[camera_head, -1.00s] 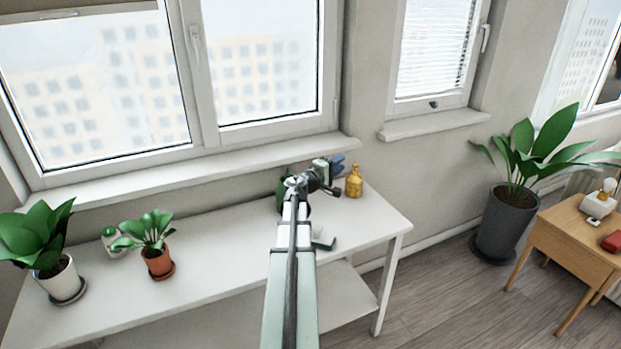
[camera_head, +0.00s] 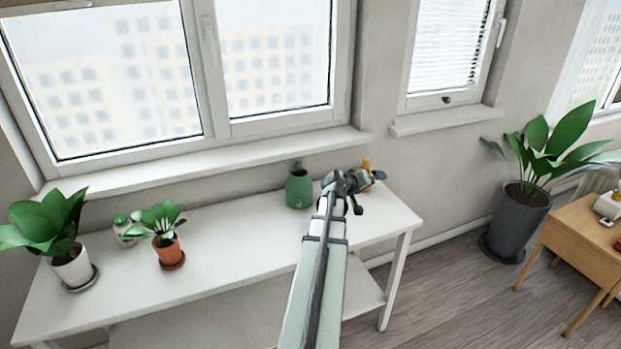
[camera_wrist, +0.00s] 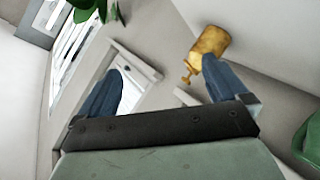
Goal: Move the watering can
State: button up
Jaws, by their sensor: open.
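A green rounded vessel (camera_head: 299,188), which looks like the watering can, stands upright on the white table, just left of my arm's end. A green piece at the right edge of the wrist view (camera_wrist: 309,145) is probably the same vessel, cut off by the frame. My gripper (camera_wrist: 163,68) is open with nothing between its blue fingers. In the head view the gripper (camera_head: 379,174) is above the table's right end, to the right of the vessel and apart from it. Its fingers are small and partly hidden there.
A yellow bottle (camera_wrist: 210,45) shows near the right finger; in the head view it is mostly hidden behind my gripper. A white-potted plant (camera_head: 72,268), an orange-potted plant (camera_head: 169,252) and a green-and-white object (camera_head: 124,229) stand on the left. The table's middle (camera_head: 235,235) is clear.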

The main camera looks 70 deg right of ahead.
jog(key=w+a+f+m+t+y, duration=0.1)
jog(key=w+a+f+m+t, duration=0.15)
jog(key=w+m, duration=0.2)
jog(key=m+t+y, duration=0.2)
jog(key=m+t, duration=1)
jog(key=m, duration=1.6)
send_near(296, 171)
jog(key=v, duration=0.4)
jog(key=shift+s+a, duration=0.15)
jog(key=shift+a, duration=0.2)
jog(key=x, duration=1.3)
jog(key=shift+d+f, duration=0.1)
jog(key=shift+d, duration=0.25)
